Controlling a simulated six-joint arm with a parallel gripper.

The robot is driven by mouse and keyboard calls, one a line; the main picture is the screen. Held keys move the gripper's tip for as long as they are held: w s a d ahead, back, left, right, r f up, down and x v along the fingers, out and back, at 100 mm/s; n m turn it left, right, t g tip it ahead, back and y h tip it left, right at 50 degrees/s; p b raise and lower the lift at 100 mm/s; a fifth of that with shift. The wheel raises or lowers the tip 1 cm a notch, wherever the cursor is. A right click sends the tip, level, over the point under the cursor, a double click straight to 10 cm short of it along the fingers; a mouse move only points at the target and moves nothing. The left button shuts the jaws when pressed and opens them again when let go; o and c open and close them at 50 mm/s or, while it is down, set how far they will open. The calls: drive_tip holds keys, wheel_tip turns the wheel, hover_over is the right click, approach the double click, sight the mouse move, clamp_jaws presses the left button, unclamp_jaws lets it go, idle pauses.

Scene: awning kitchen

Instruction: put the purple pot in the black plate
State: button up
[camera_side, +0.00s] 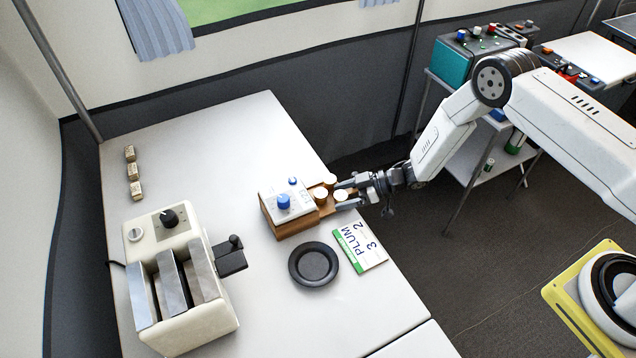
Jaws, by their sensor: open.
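The black plate (314,265) lies empty on the white table, in front of the wooden block. No pot shows a clearly purple colour. Several small pots with pale or tan tops stand at the right end of the wooden block: a tan one (319,195), another tan one (329,180) and a cream-topped one (341,194). My gripper (341,196) reaches in from the right, level with these pots. Its jaws are open, with one finger on either side of the cream-topped pot. I cannot tell whether they touch it.
A wooden block with a white panel and blue knobs (284,202) adjoins the pots. A "PLUM" card (360,247) lies right of the plate. A cream toaster (180,285) stands at the left, with several small labelled blocks (133,172) behind it.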

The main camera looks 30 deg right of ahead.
drive_tip(key=v, duration=0.7)
drive_tip(key=shift+s+d, duration=0.15)
drive_tip(key=shift+d, duration=0.2)
drive_tip(key=shift+r, duration=0.15)
